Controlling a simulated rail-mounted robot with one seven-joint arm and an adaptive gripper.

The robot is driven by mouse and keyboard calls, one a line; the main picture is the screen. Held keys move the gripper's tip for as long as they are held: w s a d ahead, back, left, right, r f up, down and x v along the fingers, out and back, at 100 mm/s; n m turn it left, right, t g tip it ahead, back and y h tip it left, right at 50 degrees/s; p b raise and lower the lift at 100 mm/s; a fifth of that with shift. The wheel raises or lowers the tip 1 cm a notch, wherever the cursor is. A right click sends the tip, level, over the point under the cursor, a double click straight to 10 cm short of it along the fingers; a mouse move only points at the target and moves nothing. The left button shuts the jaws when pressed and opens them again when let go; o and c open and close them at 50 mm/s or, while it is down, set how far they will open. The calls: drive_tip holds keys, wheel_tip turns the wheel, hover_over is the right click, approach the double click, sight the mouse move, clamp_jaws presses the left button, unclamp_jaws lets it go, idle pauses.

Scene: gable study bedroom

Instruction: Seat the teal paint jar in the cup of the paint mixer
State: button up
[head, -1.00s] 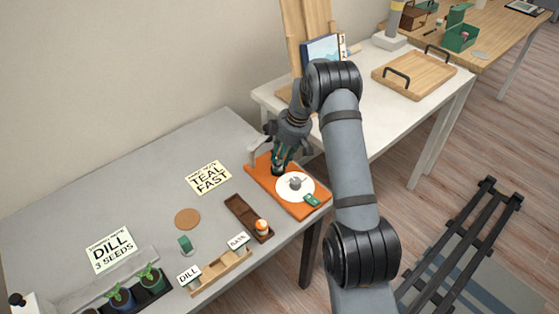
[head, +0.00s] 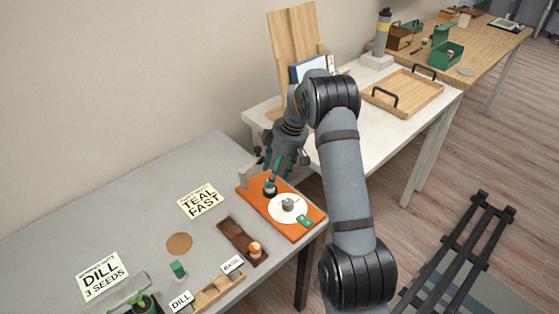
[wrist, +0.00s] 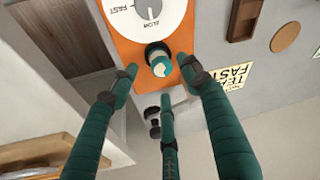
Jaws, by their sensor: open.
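The paint mixer is an orange board (head: 304,232) with a white speed dial (head: 288,208) and a green switch (head: 304,221). The teal paint jar (head: 270,187) stands at the mixer's far end, where the cup is, and looks upright. In the wrist view the jar (wrist: 161,66) shows a pale and teal top within a dark round shape; how deep it sits is hard to tell. My gripper (head: 276,170) is just above the jar, its teal fingers spread open and empty. In the wrist view the fingertips (wrist: 160,80) are apart from the jar.
A brown tray (head: 236,236) with an orange-and-white jar (head: 255,249) lies left of the mixer. A "TEAL FAST" card (head: 201,201), a cork disc (head: 179,244) and a small green item (head: 178,268) are on the grey table. A white table (head: 345,125) stands behind on the right.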

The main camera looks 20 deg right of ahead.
drive_tip(key=v, duration=0.7)
drive_tip(key=shift+r, duration=0.15)
drive_tip(key=shift+s, duration=0.1)
drive_tip(key=x, duration=1.3)
drive_tip(key=shift+d, duration=0.1)
wheel_tip(320, 180, up, 4)
drive_tip(key=shift+f+p, duration=0.2)
drive_tip(key=shift+p, duration=0.85)
drive_tip(key=shift+r, duration=0.55)
